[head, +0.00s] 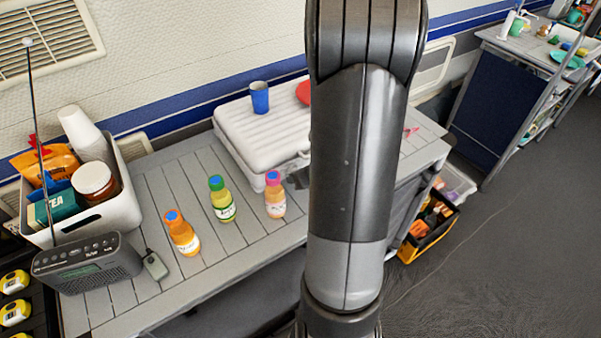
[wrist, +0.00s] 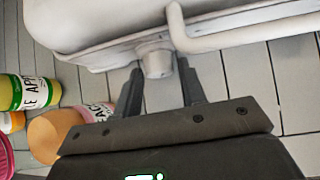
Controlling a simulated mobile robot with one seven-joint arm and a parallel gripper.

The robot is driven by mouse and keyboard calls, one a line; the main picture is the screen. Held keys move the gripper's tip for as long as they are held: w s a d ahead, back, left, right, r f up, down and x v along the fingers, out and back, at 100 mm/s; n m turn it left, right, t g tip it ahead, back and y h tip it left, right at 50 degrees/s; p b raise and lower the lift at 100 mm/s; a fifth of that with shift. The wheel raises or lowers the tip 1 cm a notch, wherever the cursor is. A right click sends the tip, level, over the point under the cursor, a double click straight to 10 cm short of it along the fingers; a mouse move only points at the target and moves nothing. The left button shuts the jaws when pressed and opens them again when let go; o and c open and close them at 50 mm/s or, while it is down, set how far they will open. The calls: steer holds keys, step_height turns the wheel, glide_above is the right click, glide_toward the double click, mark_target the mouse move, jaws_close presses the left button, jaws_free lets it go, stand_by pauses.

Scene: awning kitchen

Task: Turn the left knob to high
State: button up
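The white camp stove (head: 262,130) sits on the grey slatted table in the head view. In the wrist view its front edge (wrist: 85,25) crosses the top, with one pale round knob (wrist: 154,59) sticking out below it. My gripper (wrist: 160,68) is open, with one dark finger on each side of this knob. The fingertips are close to the knob; I cannot tell whether they touch it. No marking on the knob is readable. In the head view my arm hides part of the stove and most of my gripper.
A white bin (head: 118,205) and a radio (head: 88,264) are at left. A pale bar (wrist: 240,35) runs near the knob.

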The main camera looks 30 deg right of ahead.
steer(key=shift+s+r, duration=0.35)
steer(key=shift+r, duration=0.05)
steer(key=shift+v, duration=1.15)
step_height(320, 180, up, 7)
steer(key=shift+w+f, duration=0.15)
steer(key=shift+f, duration=0.05)
